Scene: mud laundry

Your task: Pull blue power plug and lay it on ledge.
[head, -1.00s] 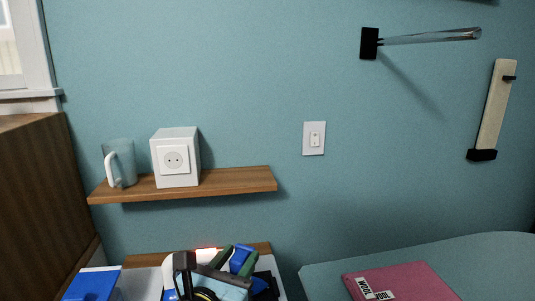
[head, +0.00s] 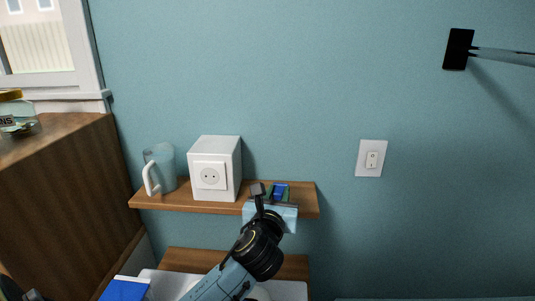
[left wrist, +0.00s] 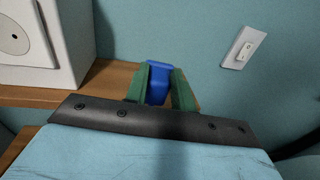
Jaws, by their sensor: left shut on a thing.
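The blue power plug (left wrist: 157,84) is between the green fingertips of my left gripper (left wrist: 160,90) in the left wrist view. The gripper is shut on it. In the head view the plug (head: 281,190) and my left gripper (head: 278,193) are at the right part of the wooden ledge (head: 305,201). I cannot tell whether the plug touches the ledge. The white socket box (head: 214,168) stands on the ledge to the left, its socket face empty. My right gripper is not in view.
A glass mug (head: 160,170) stands at the ledge's left end. A light switch (head: 371,158) is on the wall to the right. A wooden cabinet (head: 70,190) stands at the left, and a blue object (head: 125,289) lies low in front.

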